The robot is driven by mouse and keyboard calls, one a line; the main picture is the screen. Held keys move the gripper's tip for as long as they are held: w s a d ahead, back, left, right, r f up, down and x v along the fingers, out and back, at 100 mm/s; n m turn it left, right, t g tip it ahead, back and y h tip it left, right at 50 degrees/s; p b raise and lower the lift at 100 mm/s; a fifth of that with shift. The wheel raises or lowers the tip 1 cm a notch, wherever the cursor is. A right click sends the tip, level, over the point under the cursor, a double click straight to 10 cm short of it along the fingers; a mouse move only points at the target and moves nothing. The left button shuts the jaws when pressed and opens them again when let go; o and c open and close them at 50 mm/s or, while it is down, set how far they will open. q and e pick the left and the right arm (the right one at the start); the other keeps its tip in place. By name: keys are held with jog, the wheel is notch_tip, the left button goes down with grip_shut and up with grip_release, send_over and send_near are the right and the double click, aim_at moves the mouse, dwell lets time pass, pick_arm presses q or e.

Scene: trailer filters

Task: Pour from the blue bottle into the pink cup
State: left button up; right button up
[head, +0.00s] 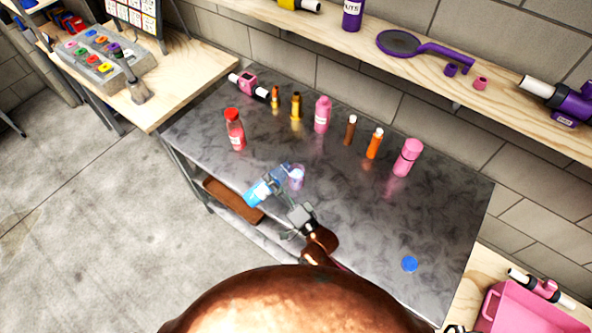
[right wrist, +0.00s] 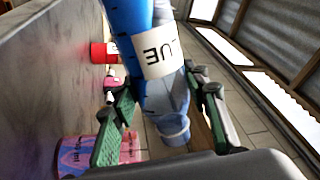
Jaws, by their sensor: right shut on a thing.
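The blue bottle (head: 259,193) is tilted well over above the front edge of the metal table, with its neck toward the pink cup (head: 298,184). My right gripper (head: 279,188) is shut on the bottle. In the right wrist view the bottle (right wrist: 128,18) with its white label lies between the green finger pads of my gripper (right wrist: 165,105). The cup (right wrist: 75,157) is at the lower left there and shows pink and bluish purple. The cup is clear and pinkish purple in the head view; whether liquid is flowing I cannot tell. My left gripper is out of view.
A red bottle (head: 235,130) stands left of the cup. A pink bottle (head: 322,114), a pink flask (head: 407,157) and several small orange, yellow and brown bottles stand farther back. A blue cap (head: 409,264) lies at the right. The metal table (head: 350,215) is clear around the cap.

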jog(key=shift+m, duration=0.3)
dwell(0.4)
jog(key=shift+w+d+r+m+t+p, duration=0.1)
jog(key=shift+d+r+m+t+p, duration=0.1)
jog(key=shift+r+m+p, duration=0.25)
jog(key=shift+w+d+r+m+t+p, duration=0.1)
jog(key=shift+r+m+t, duration=0.1)
jog(key=shift+m, duration=0.45)
dwell(1.4)
jog(key=shift+r+m+h+p, duration=0.5)
jog(key=shift+m+p, duration=0.1)
jog(key=shift+m, duration=0.3)
dwell(0.9)
